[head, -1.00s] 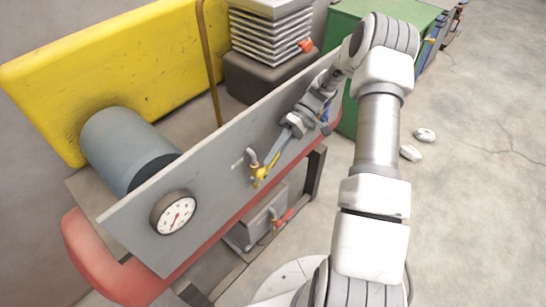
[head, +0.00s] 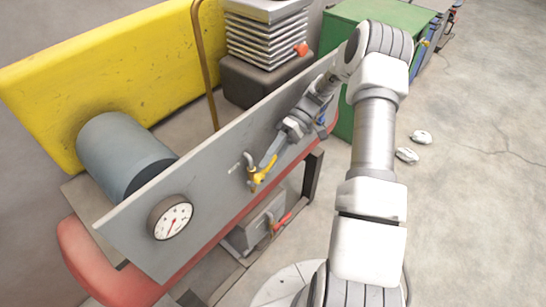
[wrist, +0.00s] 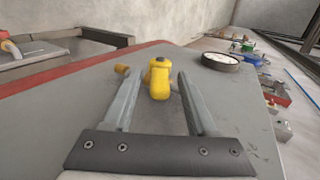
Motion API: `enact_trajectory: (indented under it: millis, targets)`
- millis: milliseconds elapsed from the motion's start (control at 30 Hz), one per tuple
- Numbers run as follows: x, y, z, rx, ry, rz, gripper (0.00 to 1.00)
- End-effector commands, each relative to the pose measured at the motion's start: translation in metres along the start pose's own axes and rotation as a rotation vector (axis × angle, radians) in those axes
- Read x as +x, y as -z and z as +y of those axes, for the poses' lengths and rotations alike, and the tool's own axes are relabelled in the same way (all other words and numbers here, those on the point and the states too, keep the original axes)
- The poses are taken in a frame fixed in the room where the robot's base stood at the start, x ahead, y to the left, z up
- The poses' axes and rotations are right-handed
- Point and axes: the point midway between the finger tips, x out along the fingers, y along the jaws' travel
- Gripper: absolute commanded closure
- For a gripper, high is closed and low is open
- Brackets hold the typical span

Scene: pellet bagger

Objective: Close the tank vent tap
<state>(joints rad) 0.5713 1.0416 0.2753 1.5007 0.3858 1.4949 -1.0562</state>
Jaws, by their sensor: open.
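A tap with a yellow handle (head: 262,175) sits on the front of the grey panel, beside a small label too small to read. In the wrist view the yellow handle (wrist: 159,82) stands between the two fingers, with a gap on each side. My gripper (wrist: 160,78) is open and empty, its fingers pointing along the panel. In the head view my gripper (head: 266,162) reaches down from the upper right, its tips close to the tap. Whether a finger touches the handle cannot be told.
A round gauge (head: 171,217) is on the panel, left of the tap. A red-handled tap (head: 283,220) sits on a grey box below. A red rail (head: 200,258) runs along the panel's lower edge. A green cabinet (head: 345,30) stands behind. The floor at right is mostly clear.

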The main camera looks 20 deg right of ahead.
Motion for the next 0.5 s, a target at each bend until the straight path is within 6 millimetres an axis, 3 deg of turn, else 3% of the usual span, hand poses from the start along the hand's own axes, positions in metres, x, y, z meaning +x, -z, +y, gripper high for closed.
enact_trajectory:
  millis: [167, 500]
  targets:
    - [-0.012, 0.0, 0.0, -0.001, -0.002, 0.001, 0.43]
    - [-0.075, 0.001, 0.001, -0.001, -0.003, 0.003, 0.43]
